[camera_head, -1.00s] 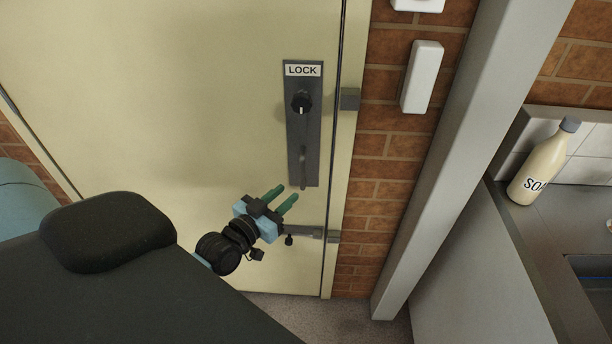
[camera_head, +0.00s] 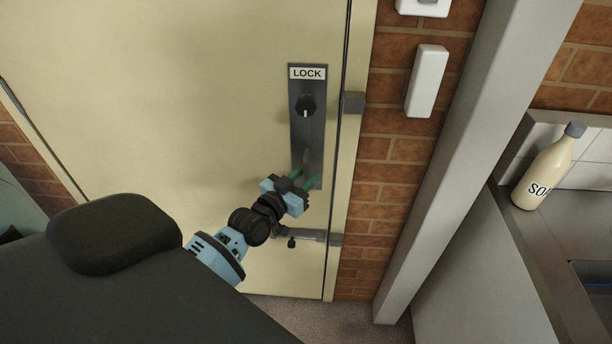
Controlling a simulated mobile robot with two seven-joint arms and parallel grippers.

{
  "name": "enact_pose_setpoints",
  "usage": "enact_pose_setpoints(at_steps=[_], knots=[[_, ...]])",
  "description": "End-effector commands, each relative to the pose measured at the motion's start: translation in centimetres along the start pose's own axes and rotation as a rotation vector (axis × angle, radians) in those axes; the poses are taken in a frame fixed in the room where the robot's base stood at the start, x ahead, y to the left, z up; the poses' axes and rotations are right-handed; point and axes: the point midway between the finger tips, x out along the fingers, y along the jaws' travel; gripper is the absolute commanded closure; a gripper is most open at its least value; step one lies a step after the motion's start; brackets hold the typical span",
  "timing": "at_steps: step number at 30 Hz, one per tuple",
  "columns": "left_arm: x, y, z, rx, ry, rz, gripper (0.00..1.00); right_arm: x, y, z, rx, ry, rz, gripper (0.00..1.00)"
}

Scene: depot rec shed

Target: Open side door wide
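The cream side door (camera_head: 180,100) stands shut in its frame. Near its right edge is a dark lock plate (camera_head: 308,135) labelled LOCK, with a round black turn knob (camera_head: 305,106) whose white mark points down. A grey handle (camera_head: 306,160) is lower on the plate, its lower part hidden by my gripper. My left gripper (camera_head: 304,178) is at the handle's lower end, its green fingers apart; I cannot tell whether they touch it. Below is a slide bolt (camera_head: 310,235) with a small black knob, reaching toward a keeper on the frame. My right gripper is out of view.
A brick wall (camera_head: 385,175) with a white box (camera_head: 427,80) is right of the door. A grey post (camera_head: 460,150) stands beyond it, then a counter (camera_head: 560,235) with a soap bottle (camera_head: 545,172). A strip of floor (camera_head: 355,315) shows bare below the door.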

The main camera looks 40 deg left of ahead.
Motion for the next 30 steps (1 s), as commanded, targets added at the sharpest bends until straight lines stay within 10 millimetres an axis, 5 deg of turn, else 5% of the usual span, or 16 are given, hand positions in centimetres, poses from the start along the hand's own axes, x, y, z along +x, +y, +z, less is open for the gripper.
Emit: enact_pose_setpoints(at_steps=[10,17,30], knots=[[0.29,0.01,0.02,0.000,-0.001,0.000,0.71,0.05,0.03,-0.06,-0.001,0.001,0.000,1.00],[0.27,0.00,0.01,0.000,-0.001,0.000,1.00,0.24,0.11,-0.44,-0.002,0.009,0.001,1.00],[-0.12,0.36,0.02,0.001,-0.001,0.010,1.00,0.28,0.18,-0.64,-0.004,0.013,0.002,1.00]])
